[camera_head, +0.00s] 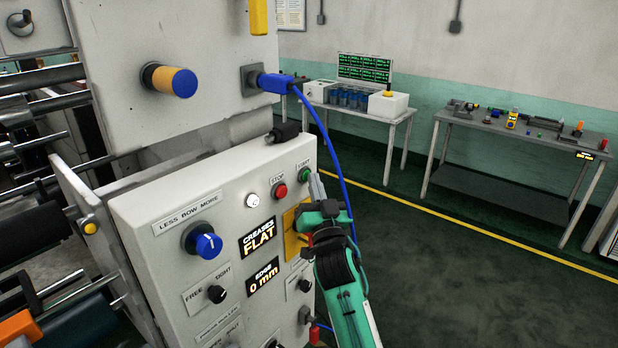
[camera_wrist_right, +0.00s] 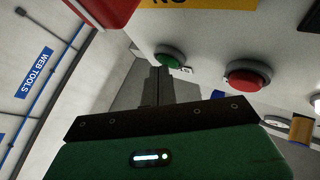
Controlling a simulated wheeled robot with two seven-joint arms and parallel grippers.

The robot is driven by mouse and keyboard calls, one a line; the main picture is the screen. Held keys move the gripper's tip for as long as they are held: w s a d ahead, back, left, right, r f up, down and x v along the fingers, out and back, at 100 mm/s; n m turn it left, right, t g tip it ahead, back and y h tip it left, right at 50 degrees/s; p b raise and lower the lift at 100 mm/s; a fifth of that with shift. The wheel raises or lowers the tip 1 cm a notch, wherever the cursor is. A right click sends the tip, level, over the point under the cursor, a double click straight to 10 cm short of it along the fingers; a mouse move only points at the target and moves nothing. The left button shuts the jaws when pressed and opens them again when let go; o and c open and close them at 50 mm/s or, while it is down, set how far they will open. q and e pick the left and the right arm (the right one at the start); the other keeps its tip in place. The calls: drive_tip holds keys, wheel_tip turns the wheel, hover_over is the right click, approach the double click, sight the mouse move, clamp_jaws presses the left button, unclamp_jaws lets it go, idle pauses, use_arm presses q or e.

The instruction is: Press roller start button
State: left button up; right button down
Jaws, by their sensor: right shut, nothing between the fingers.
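The green start button (camera_head: 305,174) sits at the upper right of the pale control panel (camera_head: 150,225), under a START label. In the right wrist view the green button (camera_wrist_right: 168,57) is just beyond the fingertips. My right gripper (camera_head: 317,182) is shut and empty, its fingers pointing up beside the button. In the wrist view its shut fingers (camera_wrist_right: 158,72) end close below the green button; I cannot tell whether they touch it. The red stop button (camera_head: 280,190) is left of the green one and also shows in the wrist view (camera_wrist_right: 247,76). My left gripper is out of view.
A white lamp (camera_head: 252,200), a blue knob (camera_head: 207,245) and displays share the panel. A blue cable (camera_head: 330,150) hangs close behind my right gripper. A yellow plate (camera_head: 294,232) is next to my arm. Tables (camera_head: 515,132) stand far back; the floor at right is clear.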

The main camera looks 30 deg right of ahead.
drive_tip(key=shift+s, duration=0.1)
drive_tip(key=shift+s+d, duration=0.35)
drive_tip(key=shift+s, duration=0.4)
drive_tip(key=shift+s+d+p, duration=0.25)
drive_tip(key=shift+s+d, duration=0.05)
drive_tip(key=shift+s, duration=0.45)
drive_tip(key=shift+s+d+p, duration=0.2)
drive_tip(key=shift+s+d, duration=0.15)
drive_tip(key=shift+s, duration=0.45)
drive_tip(key=shift+s+d+p, duration=0.25)
drive_tip(key=shift+s+d, duration=0.05)
drive_tip(key=shift+s, duration=0.45)
